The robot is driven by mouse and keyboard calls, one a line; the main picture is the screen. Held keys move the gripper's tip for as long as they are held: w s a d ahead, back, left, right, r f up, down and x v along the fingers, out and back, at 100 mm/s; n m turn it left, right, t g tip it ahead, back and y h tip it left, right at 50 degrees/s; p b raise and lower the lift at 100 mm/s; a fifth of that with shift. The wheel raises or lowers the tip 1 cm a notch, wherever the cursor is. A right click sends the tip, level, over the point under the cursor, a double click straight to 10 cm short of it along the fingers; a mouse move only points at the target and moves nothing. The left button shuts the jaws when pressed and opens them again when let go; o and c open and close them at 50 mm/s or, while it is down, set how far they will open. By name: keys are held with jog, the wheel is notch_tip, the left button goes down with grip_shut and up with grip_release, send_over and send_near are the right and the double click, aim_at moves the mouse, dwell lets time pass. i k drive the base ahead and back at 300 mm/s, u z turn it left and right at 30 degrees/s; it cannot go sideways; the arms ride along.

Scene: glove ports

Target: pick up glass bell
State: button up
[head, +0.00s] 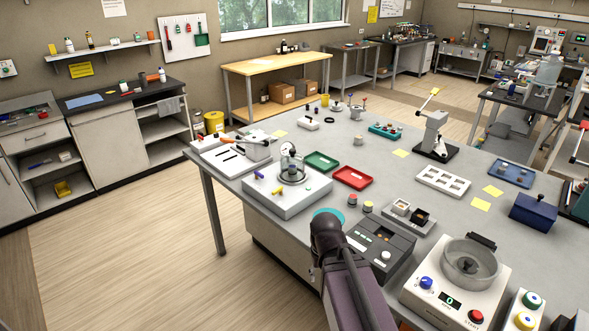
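The glass bell (291,164) is a small clear dome standing upright on a white box-shaped unit (288,201), left of the middle of the head view. A round gauge shows at its top, and yellow and blue knobs sit on the unit in front of it. My arm rises from the bottom edge, to the right of and nearer than the bell, and is clearly apart from it. My gripper's fingers do not show.
A green tray (321,162) and a red tray (352,178) lie just right of the bell. A white unit with orange-handled lever (238,150) stands behind left. A dark grey device (379,249) and a balance-like machine (456,282) crowd the right. Open floor lies left.

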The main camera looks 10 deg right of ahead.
aim_at(292, 164)
jog(key=u, duration=4.95)
jog(key=i, duration=0.15)
jog(key=z, duration=3.25)
jog(key=i, duration=2.65)
jog(key=u, duration=0.05)
